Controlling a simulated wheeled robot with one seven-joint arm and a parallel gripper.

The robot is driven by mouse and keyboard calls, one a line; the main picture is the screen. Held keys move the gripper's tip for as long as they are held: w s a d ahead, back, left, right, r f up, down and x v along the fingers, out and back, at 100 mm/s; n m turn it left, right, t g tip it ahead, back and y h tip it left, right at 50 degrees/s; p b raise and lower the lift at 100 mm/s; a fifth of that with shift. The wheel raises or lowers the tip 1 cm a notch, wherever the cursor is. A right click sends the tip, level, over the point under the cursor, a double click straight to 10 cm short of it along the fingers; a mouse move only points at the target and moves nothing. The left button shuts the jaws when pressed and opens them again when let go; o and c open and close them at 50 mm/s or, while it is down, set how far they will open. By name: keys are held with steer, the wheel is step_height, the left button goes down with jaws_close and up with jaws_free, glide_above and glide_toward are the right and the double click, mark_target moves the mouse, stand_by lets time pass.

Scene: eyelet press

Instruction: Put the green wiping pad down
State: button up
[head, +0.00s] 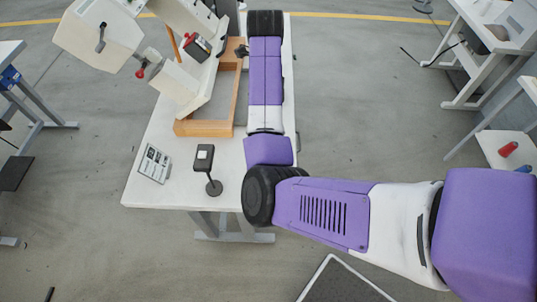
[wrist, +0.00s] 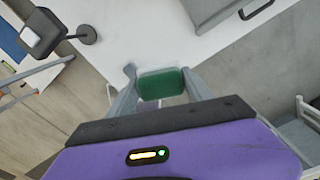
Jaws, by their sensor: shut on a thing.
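The green wiping pad (wrist: 161,84) shows in the wrist view between the two grey fingers of my gripper (wrist: 159,76). The fingers are shut on the pad, one at each side. The pad's broad green face is turned to the camera, with a pale rim along its top edge. Behind it lies the white table top (wrist: 130,35); whether the pad touches the table I cannot tell. In the head view my arm reaches over the white table (head: 150,190), and it hides the pad and the gripper's fingers.
A press (head: 190,85) with a wooden tray (head: 205,128) stands at the table's back. A small black stand (head: 204,160) and a sign card (head: 155,163) are near the front edge. In the wrist view a grey box with a handle (wrist: 215,10) is at the top. The table between looks bare.

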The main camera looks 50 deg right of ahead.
step_height(320, 180, down, 14)
steer(key=b, duration=0.9)
steer(key=shift+f, duration=0.2)
steer(key=shift+f+p, duration=0.3)
steer(key=shift+f, duration=2.4)
steer(key=shift+f, duration=0.1)
steer(key=o, duration=1.3)
step_height(320, 180, up, 12)
steer(key=p, duration=0.3)
steer(key=shift+p, duration=0.4)
